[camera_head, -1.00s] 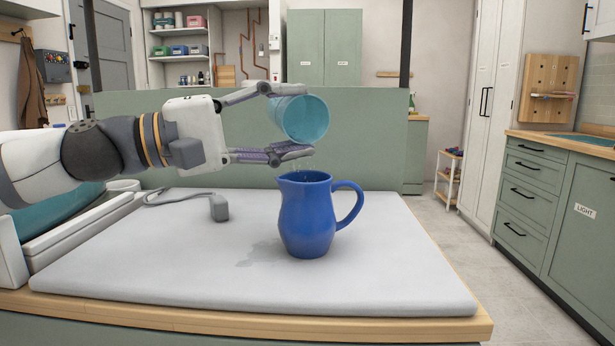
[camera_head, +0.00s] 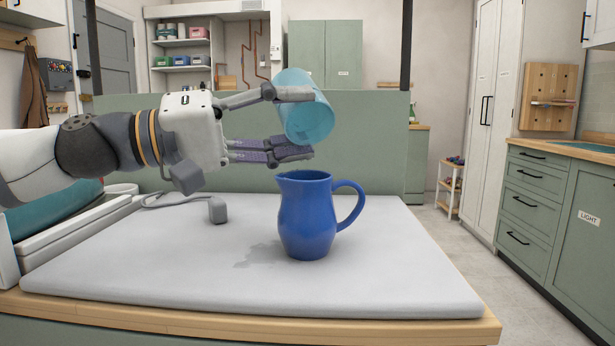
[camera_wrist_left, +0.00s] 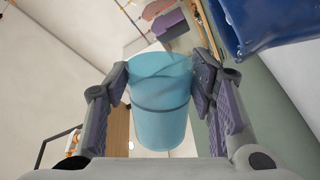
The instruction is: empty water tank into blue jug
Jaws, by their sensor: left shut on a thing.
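The blue jug (camera_head: 306,222) stands upright on the grey padded table top, its handle to the right; its inside is mostly hidden. The water tank, a translucent light-blue cup (camera_head: 305,106), is tilted above the jug, clear of its rim. My left gripper (camera_head: 290,122) is shut on the tank, with a finger on each side. In the left wrist view the tank (camera_wrist_left: 161,108) sits between the two fingers, and part of the jug (camera_wrist_left: 272,22) shows at the upper right. My right gripper is not in view.
A grey block with a cord (camera_head: 218,210) lies on the padded table top (camera_head: 380,285) behind and left of the jug. A dark wet patch (camera_head: 258,255) lies left of the jug. A white-framed tray (camera_head: 75,235) is at the left. The table's right part is clear.

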